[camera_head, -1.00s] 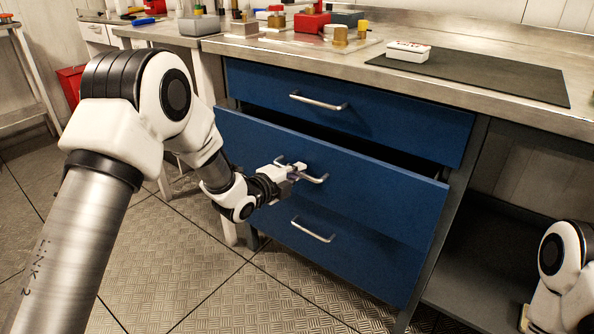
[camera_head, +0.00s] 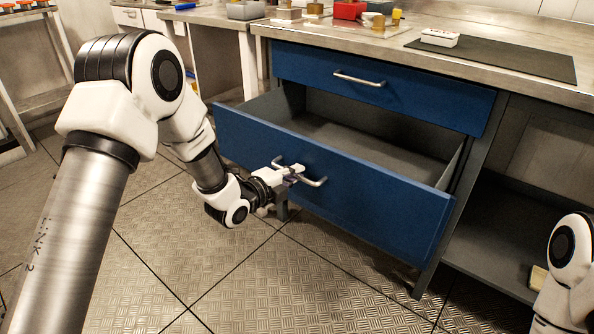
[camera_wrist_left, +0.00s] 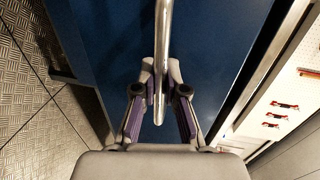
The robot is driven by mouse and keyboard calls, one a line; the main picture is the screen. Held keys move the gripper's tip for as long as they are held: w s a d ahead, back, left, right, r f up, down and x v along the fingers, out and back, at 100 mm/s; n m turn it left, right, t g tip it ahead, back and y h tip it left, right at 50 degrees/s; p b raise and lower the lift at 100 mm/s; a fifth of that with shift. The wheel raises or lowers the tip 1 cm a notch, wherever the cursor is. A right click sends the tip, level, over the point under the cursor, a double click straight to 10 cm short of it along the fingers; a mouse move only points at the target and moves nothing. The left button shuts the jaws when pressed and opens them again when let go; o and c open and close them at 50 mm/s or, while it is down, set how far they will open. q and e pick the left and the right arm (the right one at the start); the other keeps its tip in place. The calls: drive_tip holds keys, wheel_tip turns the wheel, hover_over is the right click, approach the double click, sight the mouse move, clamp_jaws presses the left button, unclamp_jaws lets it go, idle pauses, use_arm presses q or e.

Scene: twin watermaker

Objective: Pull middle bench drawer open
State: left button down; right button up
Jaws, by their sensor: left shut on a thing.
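The middle drawer (camera_head: 375,207) of the blue bench is pulled well out, and its empty grey inside shows in the head view. Its metal bar handle (camera_head: 313,182) is on the front panel. My left gripper (camera_head: 292,176) is shut on this handle, near its middle. In the left wrist view the handle (camera_wrist_left: 162,60) runs between the two fingers (camera_wrist_left: 160,92), with the blue drawer front (camera_wrist_left: 110,50) behind. My right arm shows only in part at the lower right of the head view, and its gripper is out of view.
The top drawer (camera_head: 385,88) is closed above. The bottom drawer is hidden behind the open one. The worktop (camera_head: 470,58) bears a dark mat (camera_head: 520,64) and a small white box (camera_head: 440,37). An open shelf (camera_head: 485,228) lies to the right. The floor (camera_head: 270,280) in front is clear.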

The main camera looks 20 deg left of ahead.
idle(0.3)
use_arm(q)
drive_tip(key=c, duration=1.2)
unclamp_jaws()
drive_tip(key=v, duration=1.2)
